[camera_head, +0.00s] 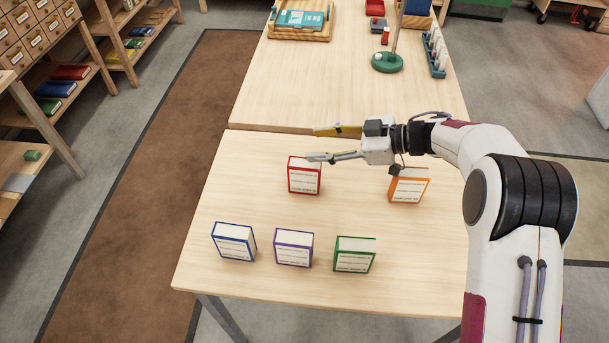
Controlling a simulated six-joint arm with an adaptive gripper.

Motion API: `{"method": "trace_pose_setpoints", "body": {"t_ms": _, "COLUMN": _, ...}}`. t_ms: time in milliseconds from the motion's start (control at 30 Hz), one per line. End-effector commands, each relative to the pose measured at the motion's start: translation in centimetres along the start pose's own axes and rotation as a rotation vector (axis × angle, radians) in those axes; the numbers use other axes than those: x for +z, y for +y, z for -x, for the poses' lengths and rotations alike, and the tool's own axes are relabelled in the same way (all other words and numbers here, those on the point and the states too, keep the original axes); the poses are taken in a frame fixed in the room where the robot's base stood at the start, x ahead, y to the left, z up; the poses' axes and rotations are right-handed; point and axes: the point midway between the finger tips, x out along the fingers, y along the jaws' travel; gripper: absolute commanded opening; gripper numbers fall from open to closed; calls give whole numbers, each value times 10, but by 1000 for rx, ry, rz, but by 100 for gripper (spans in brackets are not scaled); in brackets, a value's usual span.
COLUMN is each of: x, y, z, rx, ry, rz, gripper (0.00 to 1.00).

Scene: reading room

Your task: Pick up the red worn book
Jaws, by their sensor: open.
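The red book (304,178) stands upright on the near light-wood table, in the upper middle of that table. A white label covers most of the side that faces me. My gripper (325,143) reaches in from the right and points left. Its two fingers are spread wide apart and hold nothing. The nearer finger shows in front of the red book's top edge, and the other finger lies farther back. I cannot tell how far above the book the fingers are or whether they touch it.
An orange book (409,187) stands below my wrist. Blue (234,242), purple (293,248) and green (354,255) books stand in a front row. A green lamp base (387,62) and a wooden tray (299,37) are on the far table. The near table's left side is clear.

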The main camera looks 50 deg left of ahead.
Motion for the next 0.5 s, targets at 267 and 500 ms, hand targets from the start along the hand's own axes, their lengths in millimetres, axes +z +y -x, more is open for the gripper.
{"method": "trace_pose_setpoints", "body": {"t_ms": 267, "x": 27, "y": -33, "z": -21, "rx": -135, "ry": 6, "rz": -38, "gripper": 44}}
{"method": "trace_pose_setpoints", "body": {"t_ms": 500, "x": 31, "y": -37, "z": -22, "rx": -154, "ry": 6, "rz": -45, "gripper": 44}}
